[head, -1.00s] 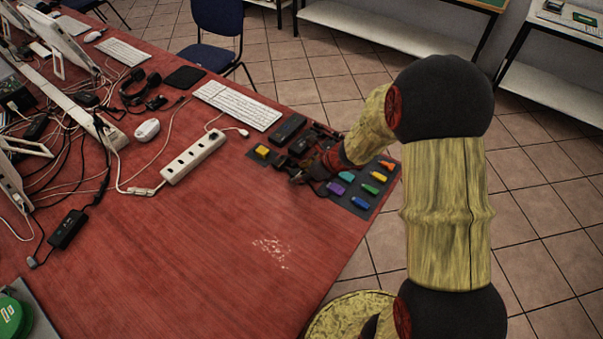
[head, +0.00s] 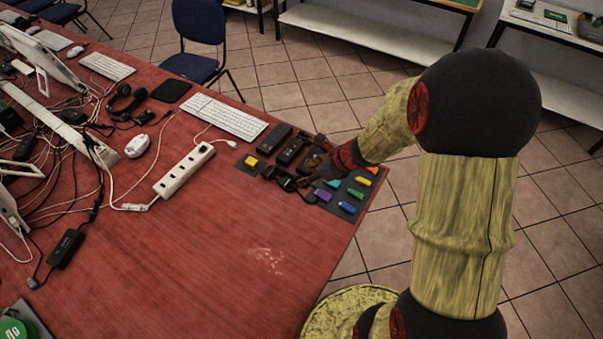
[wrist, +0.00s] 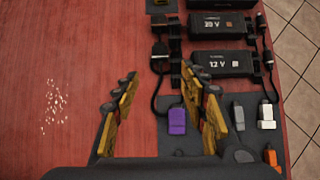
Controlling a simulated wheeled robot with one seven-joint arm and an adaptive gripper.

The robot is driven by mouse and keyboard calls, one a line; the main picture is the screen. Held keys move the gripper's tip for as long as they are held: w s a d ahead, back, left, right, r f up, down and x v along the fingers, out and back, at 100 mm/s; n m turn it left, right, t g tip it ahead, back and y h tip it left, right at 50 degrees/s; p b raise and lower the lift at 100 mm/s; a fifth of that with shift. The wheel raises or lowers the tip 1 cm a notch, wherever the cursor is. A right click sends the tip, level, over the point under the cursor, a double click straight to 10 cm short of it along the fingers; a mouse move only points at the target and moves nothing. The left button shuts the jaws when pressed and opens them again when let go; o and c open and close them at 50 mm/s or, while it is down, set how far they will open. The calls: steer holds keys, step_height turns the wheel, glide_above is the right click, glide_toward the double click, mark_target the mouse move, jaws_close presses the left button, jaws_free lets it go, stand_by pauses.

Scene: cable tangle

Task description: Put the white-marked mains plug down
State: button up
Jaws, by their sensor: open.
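A black mains plug (wrist: 159,64) lies on the red table, left of the 12 V power brick (wrist: 221,64) in the wrist view. In the head view the plug (head: 289,183) is a small dark shape by my fingers. My gripper (wrist: 160,85) is open and empty, its two fingers spread apart. The plug shows beyond the fingertips, apart from them. My gripper (head: 312,168) is partly hidden in the head view.
A dark mat (head: 336,206) with several coloured pieces, one of them purple (wrist: 177,121), lies at the table's edge. The 20 V brick (wrist: 221,25) is beside the 12 V one. A white power strip (head: 184,170) and keyboard (head: 224,117) lie left. The front table area is clear.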

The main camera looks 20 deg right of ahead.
steer(key=s+a+r+n+g, duration=0.1)
steer(key=s+a+r+n, duration=0.3)
steer(key=r+n, duration=0.3)
steer(key=s+a+r+n, duration=0.4)
steer(key=r+n, duration=0.2)
steer(key=r, duration=0.2)
steer(key=s+d+r+n+h, duration=0.1)
steer(key=s+r+n+h, duration=0.1)
steer(key=s+r+n, duration=0.3)
steer(key=s+d+r+n+h, duration=0.1)
steer(key=s+r+n, duration=0.3)
steer(key=s+n, duration=0.5)
steer(key=shift+s+d+r+n+t+h, duration=0.3)
steer(key=shift+s+d+r+n+h, duration=0.1)
steer(key=shift+n+h, duration=0.4)
steer(key=shift+o, duration=0.5)
